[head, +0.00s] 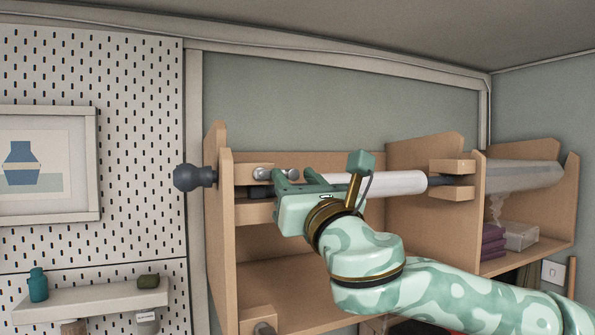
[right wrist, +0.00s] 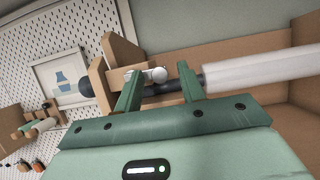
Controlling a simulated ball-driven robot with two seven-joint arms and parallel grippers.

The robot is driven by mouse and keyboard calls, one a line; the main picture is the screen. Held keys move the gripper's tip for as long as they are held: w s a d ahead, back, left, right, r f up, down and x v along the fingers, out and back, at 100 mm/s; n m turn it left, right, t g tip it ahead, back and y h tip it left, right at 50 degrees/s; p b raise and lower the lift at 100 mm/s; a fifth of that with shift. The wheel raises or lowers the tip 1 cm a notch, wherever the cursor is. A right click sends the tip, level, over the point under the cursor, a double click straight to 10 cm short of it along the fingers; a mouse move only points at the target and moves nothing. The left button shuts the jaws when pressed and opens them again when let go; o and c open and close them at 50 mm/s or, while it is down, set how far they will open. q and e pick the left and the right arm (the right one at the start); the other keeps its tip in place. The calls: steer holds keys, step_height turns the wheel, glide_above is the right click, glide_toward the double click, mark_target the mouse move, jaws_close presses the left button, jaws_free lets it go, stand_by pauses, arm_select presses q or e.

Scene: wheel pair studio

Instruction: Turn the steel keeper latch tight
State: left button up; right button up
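The steel keeper latch (head: 264,173) is a small rounded metal piece on the wooden holder, near its left upright. It also shows in the right wrist view (right wrist: 159,74), lying roughly level above the dark rod. My right gripper (head: 294,173) is in front of the holder beside the latch. In the right wrist view its two green fingers (right wrist: 159,70) stand apart, with the latch's rounded end and the dark rod (right wrist: 163,88) seen between them. Nothing is visibly clamped. Whether a finger touches the latch I cannot tell. My left gripper is not in view.
The rod carries a white roll (head: 395,183) and ends in a dark knob (head: 196,177) outside the left upright (head: 219,230). A wooden block (head: 452,168) supports its right side. A small shelf (head: 95,297) hangs at lower left below a framed picture (head: 45,165).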

jaws_close()
steer(key=shift+f, duration=0.1)
steer(key=shift+s+a+f+m+g+h+b, duration=0.1)
steer(key=shift+s+a+f+m+g+h, duration=0.4)
steer(key=shift+m+h, duration=1.95)
steer(key=shift+s+a+f+m+g+h+b, duration=0.1)
steer(key=shift+a+f+m+h, duration=0.55)
steer(key=shift+m, duration=3.75)
steer(key=shift+s+a+f+m+g+h+b, duration=0.2)
steer(key=shift+a+f+m+h, duration=0.85)
steer(key=shift+m, duration=2.4)
steer(key=shift+d+r+h, duration=0.15)
steer(key=shift+r+h, duration=0.1)
steer(key=shift+r, duration=0.05)
